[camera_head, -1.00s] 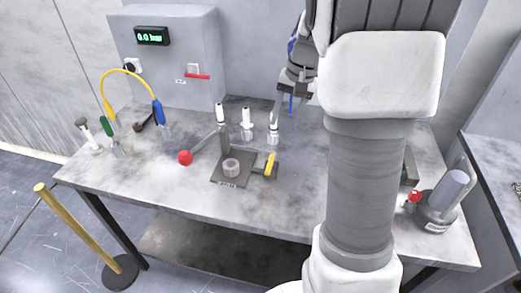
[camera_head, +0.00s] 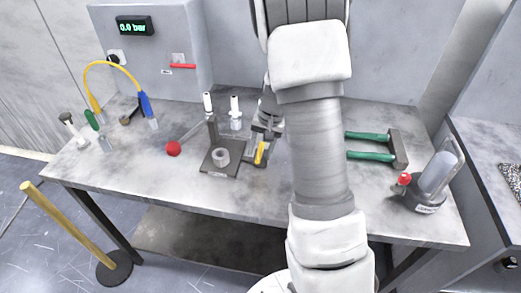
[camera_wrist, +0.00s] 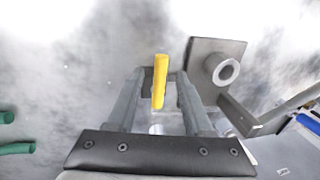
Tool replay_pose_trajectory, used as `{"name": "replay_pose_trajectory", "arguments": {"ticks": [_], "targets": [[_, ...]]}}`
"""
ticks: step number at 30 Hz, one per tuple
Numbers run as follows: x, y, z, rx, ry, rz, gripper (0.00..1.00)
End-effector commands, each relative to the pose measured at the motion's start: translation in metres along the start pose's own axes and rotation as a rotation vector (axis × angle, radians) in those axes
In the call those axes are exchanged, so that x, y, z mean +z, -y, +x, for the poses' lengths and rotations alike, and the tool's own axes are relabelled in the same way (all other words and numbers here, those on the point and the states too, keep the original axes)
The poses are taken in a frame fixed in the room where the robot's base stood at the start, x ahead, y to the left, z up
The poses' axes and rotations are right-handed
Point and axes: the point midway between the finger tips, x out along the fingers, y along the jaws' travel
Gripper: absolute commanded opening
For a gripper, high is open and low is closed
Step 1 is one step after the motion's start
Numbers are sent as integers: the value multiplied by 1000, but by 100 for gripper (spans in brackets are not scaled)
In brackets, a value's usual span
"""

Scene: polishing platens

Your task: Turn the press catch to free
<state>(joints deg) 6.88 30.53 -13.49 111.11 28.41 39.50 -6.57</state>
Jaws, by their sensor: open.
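The press has a dark square base plate (camera_head: 212,168) with a short grey cylinder (camera_head: 221,155) on it, and a long lever with a red ball (camera_head: 173,148) to the left. The yellow catch (camera_head: 260,153) is at the press's right side. My gripper (camera_head: 262,140) is at the catch, open. In the wrist view the yellow catch (camera_wrist: 160,82) stands between the two fingers of my gripper (camera_wrist: 160,75), with a gap on each side. The base plate (camera_wrist: 205,45) lies just right of the fingers there. The catch's mount is partly hidden.
White-capped bottles (camera_head: 236,112) stand close behind the press. A green-handled tool (camera_head: 398,150) and a grey flask-like device (camera_head: 436,180) are at the right. A yellow cable (camera_head: 112,64) arches at the left. The front left table top is clear.

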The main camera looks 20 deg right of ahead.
Motion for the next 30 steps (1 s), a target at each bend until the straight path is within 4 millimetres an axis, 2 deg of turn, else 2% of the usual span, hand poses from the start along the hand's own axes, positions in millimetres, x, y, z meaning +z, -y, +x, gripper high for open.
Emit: {"name": "replay_pose_trajectory", "arguments": {"ticks": [8,15,17,30], "targets": [[0,0,1,0,0,0,51],[0,0,1,0,0,0,8],[0,0,1,0,0,0,0],[0,0,1,-1,0,0,0]]}}
